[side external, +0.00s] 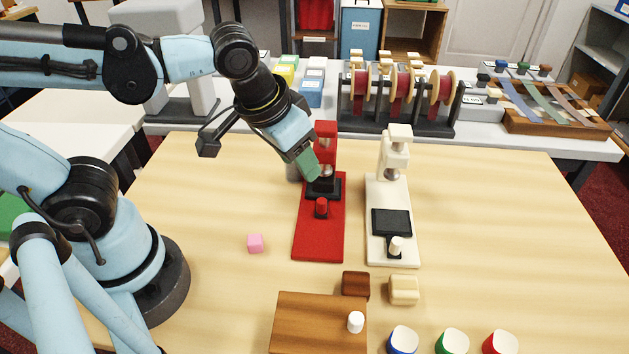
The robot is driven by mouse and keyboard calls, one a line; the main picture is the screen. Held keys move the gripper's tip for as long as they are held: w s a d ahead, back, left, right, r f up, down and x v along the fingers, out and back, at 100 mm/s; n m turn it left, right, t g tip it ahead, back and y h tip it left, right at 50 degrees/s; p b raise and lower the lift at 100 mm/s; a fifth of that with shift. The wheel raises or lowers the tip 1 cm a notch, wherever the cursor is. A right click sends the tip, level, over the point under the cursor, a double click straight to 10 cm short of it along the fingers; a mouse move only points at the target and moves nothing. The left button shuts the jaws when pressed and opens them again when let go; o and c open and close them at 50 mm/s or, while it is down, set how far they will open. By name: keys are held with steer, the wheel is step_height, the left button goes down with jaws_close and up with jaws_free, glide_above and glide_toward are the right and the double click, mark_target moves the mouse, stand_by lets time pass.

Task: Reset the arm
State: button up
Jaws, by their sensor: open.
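My arm reaches in from the left, and my gripper (311,172) points down and to the right. It is open, with a green finger pad showing, and nothing can be seen in it. It is in front of or just beside the upper part of the red press (319,238); whether it touches the press cannot be told. The red press has a black pad and a red knob. A white press (402,250) with a black pad and a pale knob stands to its right, apart from my gripper.
A brown block (355,283), a pale block (404,290) and a wooden box (300,325) with a white knob are in front. Blue (402,341), green (452,342) and red (500,343) pots stand front right. Ribbon spools (402,95) stand behind.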

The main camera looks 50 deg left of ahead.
steer(key=w+a+t, duration=0.1)
steer(key=a+t, duration=0.1)
steer(key=a, duration=0.4)
steer(key=shift+w+a+t, duration=0.2)
steer(key=shift+a+t, duration=0.1)
steer(key=shift+a, duration=0.05)
